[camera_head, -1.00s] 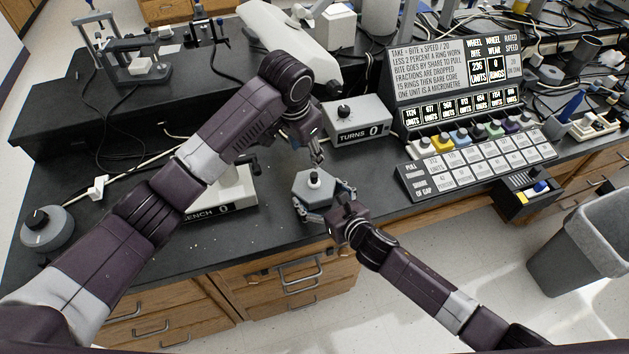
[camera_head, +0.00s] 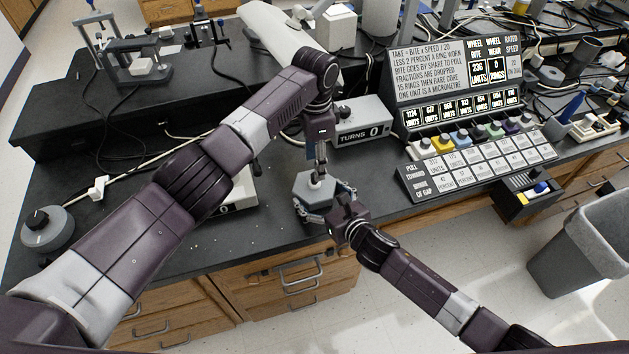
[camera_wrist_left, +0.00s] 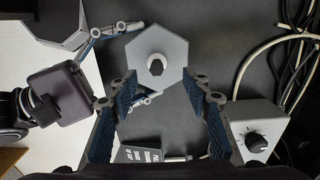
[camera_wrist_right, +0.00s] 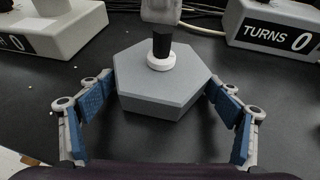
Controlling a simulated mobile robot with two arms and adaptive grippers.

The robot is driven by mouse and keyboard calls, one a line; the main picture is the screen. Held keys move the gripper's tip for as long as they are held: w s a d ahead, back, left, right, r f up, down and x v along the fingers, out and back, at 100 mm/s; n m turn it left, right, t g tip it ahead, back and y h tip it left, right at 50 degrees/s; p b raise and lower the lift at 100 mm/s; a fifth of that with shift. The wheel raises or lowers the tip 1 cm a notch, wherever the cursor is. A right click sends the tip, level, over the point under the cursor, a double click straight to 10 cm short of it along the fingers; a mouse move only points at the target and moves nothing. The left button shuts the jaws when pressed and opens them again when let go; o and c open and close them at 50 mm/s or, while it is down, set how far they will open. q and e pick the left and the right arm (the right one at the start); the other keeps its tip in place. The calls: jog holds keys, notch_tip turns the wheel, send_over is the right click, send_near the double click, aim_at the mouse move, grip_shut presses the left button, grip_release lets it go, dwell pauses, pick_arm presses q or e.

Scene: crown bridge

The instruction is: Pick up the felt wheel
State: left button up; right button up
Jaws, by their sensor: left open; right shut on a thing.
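A small white round piece, which I take for the felt wheel (camera_wrist_right: 160,63), sits on top of a grey hexagonal block (camera_wrist_right: 155,88). In the left wrist view the white piece (camera_wrist_left: 156,64) shows near the centre of the block's top. My left gripper (camera_head: 319,168) is open, pointing down just above it; in the left wrist view its fingers stand apart on either side. My right gripper (camera_head: 328,195) is shut on the block, with a finger along each side.
A grey TURNS 0 box (camera_head: 361,121) with a knob stands close behind and right of the block. Another box with a 0 display (camera_head: 238,197) is at its left, partly behind my left arm. A display console (camera_head: 455,90) with buttons stands further right. The bench edge is near in front.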

pick_arm(q)
jog(key=shift+s+f, duration=0.15)
jog(key=shift+f, duration=1.35)
jog(key=shift+s+f, duration=0.15)
jog(key=shift+f, duration=1.35)
grip_shut()
jog(key=shift+r, duration=0.1)
notch_tip(320, 180, up, 10)
jog(key=shift+f, duration=0.1)
